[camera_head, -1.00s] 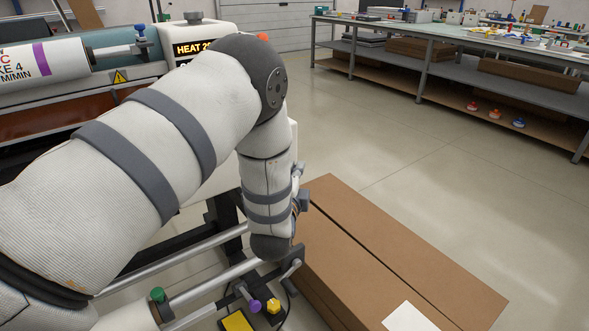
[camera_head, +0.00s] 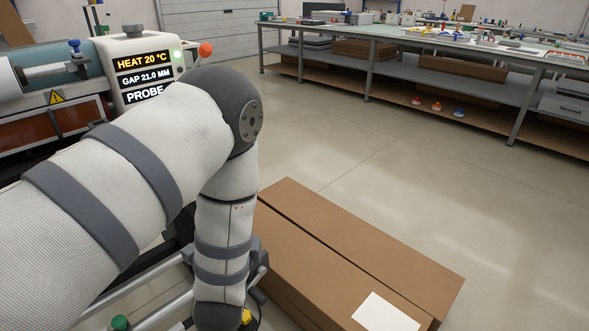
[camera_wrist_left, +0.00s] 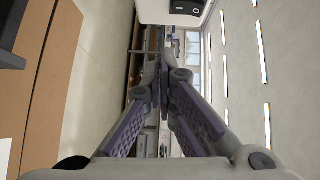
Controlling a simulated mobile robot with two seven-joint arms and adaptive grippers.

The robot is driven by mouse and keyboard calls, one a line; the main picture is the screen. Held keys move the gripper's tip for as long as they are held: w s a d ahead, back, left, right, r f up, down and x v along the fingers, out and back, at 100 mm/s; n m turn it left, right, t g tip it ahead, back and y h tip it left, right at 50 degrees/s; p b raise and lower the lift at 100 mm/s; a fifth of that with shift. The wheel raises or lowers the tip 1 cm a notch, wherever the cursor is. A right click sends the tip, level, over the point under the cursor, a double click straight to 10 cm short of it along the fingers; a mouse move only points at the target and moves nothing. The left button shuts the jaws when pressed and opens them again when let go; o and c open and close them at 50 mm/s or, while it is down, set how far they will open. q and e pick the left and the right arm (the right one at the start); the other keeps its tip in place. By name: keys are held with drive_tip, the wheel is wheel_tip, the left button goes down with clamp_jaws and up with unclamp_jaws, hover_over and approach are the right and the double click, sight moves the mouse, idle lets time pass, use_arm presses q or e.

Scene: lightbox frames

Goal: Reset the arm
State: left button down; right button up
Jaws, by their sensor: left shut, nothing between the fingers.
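My left arm (camera_head: 120,180) comes in from the left in the head view. It is wrapped in pale fabric with grey bands, bends at a dark elbow joint, and its forearm hangs down beside the machine. Its gripper cannot be made out in the head view. In the left wrist view my left gripper (camera_wrist_left: 163,75) has its two fingers brought together at the tips with nothing between them. It points along the room, clear of any object. My right gripper is in neither view.
A machine with a display (camera_head: 143,75) reading HEAT 20 °C stands at the left, partly behind my arm. A long cardboard box (camera_head: 390,270) with a white label lies beside my forearm. A long workbench (camera_head: 400,42) stands at the back. The floor between is clear.

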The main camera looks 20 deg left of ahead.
use_arm(q)
drive_tip(key=s+d+f+n+g+h, duration=0.1)
drive_tip(key=s+f+n+g+h, duration=0.2)
drive_tip(key=s+f, duration=0.5)
drive_tip(key=s+d+f+n+g+h, duration=0.15)
drive_tip(key=s+f+n+g, duration=0.35)
drive_tip(key=f, duration=0.5)
drive_tip(key=s+d+f+n+g, duration=0.1)
drive_tip(key=s+g, duration=0.2)
drive_tip(key=s, duration=0.4)
drive_tip(key=s+d+f+n+g+h, duration=0.1)
drive_tip(key=s+d+n+g, duration=0.1)
drive_tip(key=s, duration=0.6)
drive_tip(key=s+d+f+n+g+h, duration=0.1)
drive_tip(key=s+n+g, duration=0.1)
drive_tip(key=s+g, duration=0.2)
drive_tip(key=s, duration=0.3)
drive_tip(key=shift+s+d+f+g, duration=0.2)
drive_tip(key=shift+s+f+g, duration=0.1)
drive_tip(key=shift+s+f, duration=0.05)
